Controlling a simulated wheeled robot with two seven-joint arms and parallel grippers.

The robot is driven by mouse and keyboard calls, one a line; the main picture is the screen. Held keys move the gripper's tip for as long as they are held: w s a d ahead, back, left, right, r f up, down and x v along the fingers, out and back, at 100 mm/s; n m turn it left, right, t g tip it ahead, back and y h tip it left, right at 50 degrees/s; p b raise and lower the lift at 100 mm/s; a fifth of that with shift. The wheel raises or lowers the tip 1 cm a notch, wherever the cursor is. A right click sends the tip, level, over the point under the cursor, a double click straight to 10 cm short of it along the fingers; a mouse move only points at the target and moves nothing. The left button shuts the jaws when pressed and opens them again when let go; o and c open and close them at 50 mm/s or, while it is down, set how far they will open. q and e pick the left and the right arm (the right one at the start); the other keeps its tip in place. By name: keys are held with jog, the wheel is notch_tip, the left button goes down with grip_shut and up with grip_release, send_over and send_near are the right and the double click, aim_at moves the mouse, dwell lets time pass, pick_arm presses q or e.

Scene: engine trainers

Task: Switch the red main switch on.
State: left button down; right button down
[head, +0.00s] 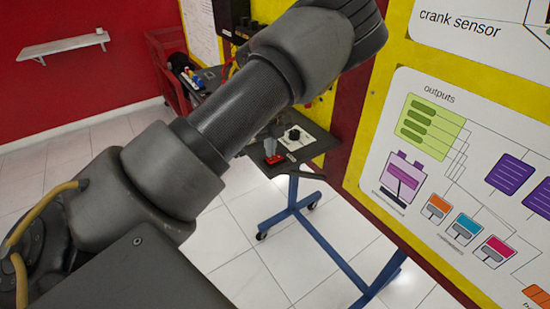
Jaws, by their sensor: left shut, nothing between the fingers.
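The red main switch (274,159) is small in the head view, near the front edge of the dark trainer top, left of a black knob. My left arm crosses the picture from lower left to upper right and covers much of the trainer. Only the light grey fingertips of my left gripper (270,147) seem to show below the arm, shut and empty, right at the red switch. I cannot tell whether they touch it, nor which way the switch is set. The rest of that gripper is hidden behind my arm. My right gripper is not in view.
The trainer top stands on a blue wheeled frame (325,240). A white plate with a black knob (294,134) lies beside the switch. A yellow wall with diagram boards (460,170) closes off the right. White tiled floor is free below.

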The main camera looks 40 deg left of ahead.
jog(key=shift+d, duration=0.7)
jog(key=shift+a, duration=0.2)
pick_arm(q)
jog(key=shift+f, duration=0.25)
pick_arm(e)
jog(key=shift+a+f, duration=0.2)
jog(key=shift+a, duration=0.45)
pick_arm(q)
jog(key=shift+f+b, duration=0.2)
jog(key=shift+b, duration=0.1)
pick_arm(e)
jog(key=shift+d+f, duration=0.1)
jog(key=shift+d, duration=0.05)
pick_arm(q)
jog(key=shift+f, duration=0.25)
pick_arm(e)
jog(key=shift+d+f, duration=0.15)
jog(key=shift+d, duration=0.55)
